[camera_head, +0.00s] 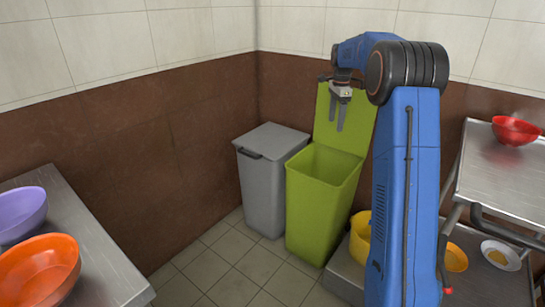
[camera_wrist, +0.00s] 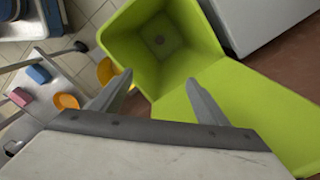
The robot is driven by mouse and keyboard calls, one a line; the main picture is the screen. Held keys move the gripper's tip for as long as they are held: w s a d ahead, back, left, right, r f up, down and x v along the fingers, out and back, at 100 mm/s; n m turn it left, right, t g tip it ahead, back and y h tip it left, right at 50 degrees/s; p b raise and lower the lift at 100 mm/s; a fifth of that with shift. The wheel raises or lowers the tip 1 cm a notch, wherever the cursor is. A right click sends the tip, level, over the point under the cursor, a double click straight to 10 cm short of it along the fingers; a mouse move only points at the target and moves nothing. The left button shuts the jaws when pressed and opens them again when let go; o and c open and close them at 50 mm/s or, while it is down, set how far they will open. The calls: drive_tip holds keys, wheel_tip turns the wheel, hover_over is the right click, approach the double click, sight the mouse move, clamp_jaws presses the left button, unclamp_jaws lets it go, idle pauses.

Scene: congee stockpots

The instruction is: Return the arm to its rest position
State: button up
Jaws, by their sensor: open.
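My gripper (camera_head: 341,117) hangs from the blue arm with its fingers pointing down, in front of the raised lid of the green bin. It is open and empty. In the wrist view my gripper (camera_wrist: 155,95) shows its two fingers spread apart, with the open green bin (camera_wrist: 205,35) beyond them. In the head view the green bin (camera_head: 315,215) stands on the floor with its lid up. The wrist view looks down into it, and I see nothing lying inside.
A grey bin (camera_head: 262,190) with its lid shut stands left of the green bin. A metal table (camera_head: 105,262) at left holds a purple bowl (camera_head: 20,213) and an orange bowl (camera_head: 40,272). A steel rack (camera_head: 500,180) at right carries a red bowl (camera_head: 516,131). A yellow container (camera_head: 360,232) stands behind my arm.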

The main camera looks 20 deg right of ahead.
drive_tip(key=s+a+r+n+t, duration=0.1)
drive_tip(key=s+a+r+n, duration=0.3)
drive_tip(key=s, duration=0.5)
drive_tip(key=s+a+r+n+t, duration=0.1)
drive_tip(key=s+a+r+n, duration=0.1)
drive_tip(key=s+a, duration=0.5)
drive_tip(key=s+a+r+n, duration=0.3)
drive_tip(key=s+a, duration=0.1)
drive_tip(key=s, duration=0.6)
drive_tip(key=s+a+f+n+t, duration=0.1)
drive_tip(key=s+a+f+n, duration=0.1)
drive_tip(key=s, duration=0.6)
drive_tip(key=s+a+f+n+t, duration=0.1)
drive_tip(key=s+a+f+n, duration=0.1)
drive_tip(key=s+f+n, duration=0.3)
drive_tip(key=s+a+f+n, duration=0.3)
drive_tip(key=s+f, duration=0.2)
drive_tip(key=s, duration=0.8)
drive_tip(key=shift+s+t, duration=0.25)
drive_tip(key=shift+t, duration=0.15)
drive_tip(key=shift+a, duration=0.1)
